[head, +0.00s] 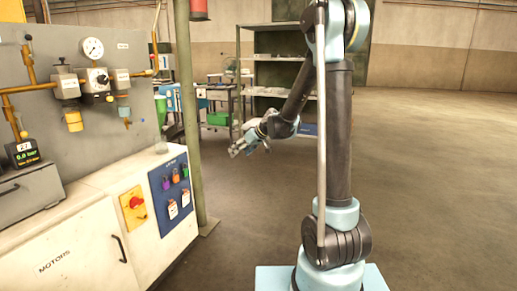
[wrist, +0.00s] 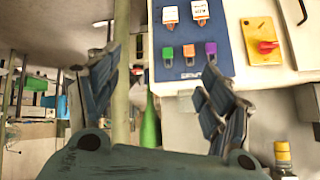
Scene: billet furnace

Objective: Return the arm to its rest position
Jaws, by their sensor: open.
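My arm stands in the middle of the head view, with its forearm bent down and away to the left. My gripper (head: 245,143) hangs in free air right of the machine cabinet and is not touching anything. In the wrist view my gripper (wrist: 160,92) shows its two dark fingers spread wide apart, with nothing held between them. Behind the fingers are a thin post (wrist: 126,60) and the blue panel (wrist: 183,40), which appears upside down there.
The machine cabinet (head: 85,245) with gauge (head: 93,47), blue panel (head: 170,195) and red-yellow switch (head: 134,207) fills the left. A green post (head: 188,110) stands between it and my arm. A shelf rack (head: 275,75) is behind. The floor (head: 440,190) to the right is clear.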

